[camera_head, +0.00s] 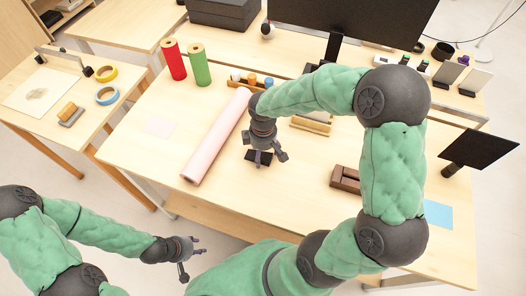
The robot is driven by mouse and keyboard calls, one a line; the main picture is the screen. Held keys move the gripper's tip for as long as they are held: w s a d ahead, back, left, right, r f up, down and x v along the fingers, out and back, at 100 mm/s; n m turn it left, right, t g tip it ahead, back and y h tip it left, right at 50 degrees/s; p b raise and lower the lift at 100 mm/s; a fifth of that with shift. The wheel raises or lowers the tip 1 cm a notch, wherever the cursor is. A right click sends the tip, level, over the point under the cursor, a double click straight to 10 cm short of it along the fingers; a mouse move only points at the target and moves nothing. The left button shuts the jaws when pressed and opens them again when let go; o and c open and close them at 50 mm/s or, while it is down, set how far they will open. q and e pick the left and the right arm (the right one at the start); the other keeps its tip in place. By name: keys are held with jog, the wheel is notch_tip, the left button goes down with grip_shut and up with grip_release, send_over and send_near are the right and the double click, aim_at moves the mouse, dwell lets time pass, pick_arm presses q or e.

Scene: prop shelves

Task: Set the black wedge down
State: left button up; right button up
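The black wedge (258,159) is a small dark piece just below my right gripper, at the table's middle, right of the pink roll. It appears to rest on the table top. My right gripper (265,150) points down over it with its fingers spread apart; one fingertip stands clear to the right of the wedge. Whether the other finger touches it I cannot tell. My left gripper (195,263) is open and empty, low in front of the table's near left side.
A long pink roll (217,135) lies left of the wedge. Red (173,60) and green (200,64) cylinders stand behind it. The table (285,195) is bare in front of the wedge.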

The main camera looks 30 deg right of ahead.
aim_at(263, 154)
jog(key=shift+r, duration=0.15)
notch_tip(263, 154, up, 12)
jog(key=p, duration=0.4)
jog(key=shift+r+p, duration=0.15)
jog(key=shift+p, duration=0.2)
